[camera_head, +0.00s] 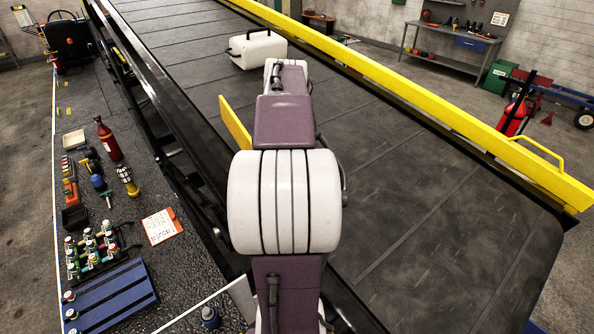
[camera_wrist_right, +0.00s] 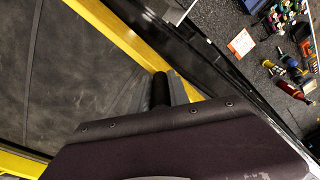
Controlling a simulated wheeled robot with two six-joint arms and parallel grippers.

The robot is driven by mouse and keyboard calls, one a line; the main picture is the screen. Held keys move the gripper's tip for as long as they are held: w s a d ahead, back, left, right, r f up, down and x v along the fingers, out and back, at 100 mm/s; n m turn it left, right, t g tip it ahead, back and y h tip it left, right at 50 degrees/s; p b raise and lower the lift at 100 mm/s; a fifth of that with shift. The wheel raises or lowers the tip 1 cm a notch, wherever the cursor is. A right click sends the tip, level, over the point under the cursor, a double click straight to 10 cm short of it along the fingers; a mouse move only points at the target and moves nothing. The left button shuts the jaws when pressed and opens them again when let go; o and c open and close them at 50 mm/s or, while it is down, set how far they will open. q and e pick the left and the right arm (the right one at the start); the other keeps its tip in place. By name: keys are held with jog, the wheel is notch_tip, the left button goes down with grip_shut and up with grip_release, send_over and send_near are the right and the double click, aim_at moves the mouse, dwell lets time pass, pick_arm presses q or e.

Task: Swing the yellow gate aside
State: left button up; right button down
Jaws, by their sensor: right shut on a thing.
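The yellow gate (camera_head: 235,123) shows as a short yellow bar at the belt's left side in the head view, and my arm hides the rest of it. In the right wrist view a yellow bar (camera_wrist_right: 122,38), which looks like the gate, runs diagonally up to my fingers. My right gripper (camera_wrist_right: 168,88) is shut on the gate there; its dark body hides part of the grip. In the head view my right arm covers the gripper. My left gripper is in neither view.
The dark conveyor belt (camera_head: 430,215) carries a white case (camera_head: 257,49) beyond my arm. A yellow rail (camera_head: 430,105) edges its right side. A bench (camera_head: 185,275) with bottles, tools and a paper sign (camera_head: 161,226) lies left.

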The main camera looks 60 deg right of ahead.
jog(key=shift+w+a+r+n, duration=0.1)
jog(key=shift+w+a+n, duration=0.3)
jog(key=shift+a, duration=0.15)
jog(key=shift+w+a+r+n, duration=0.1)
jog(key=shift+w+a+n, duration=0.15)
jog(key=shift+a+n, duration=0.2)
jog(key=c, duration=1.4)
grip_release()
jog(key=shift+o, duration=0.7)
jog(key=shift+w+f, duration=0.25)
jog(key=shift+w, duration=0.05)
jog(key=v, duration=0.9)
jog(key=shift+d, duration=0.1)
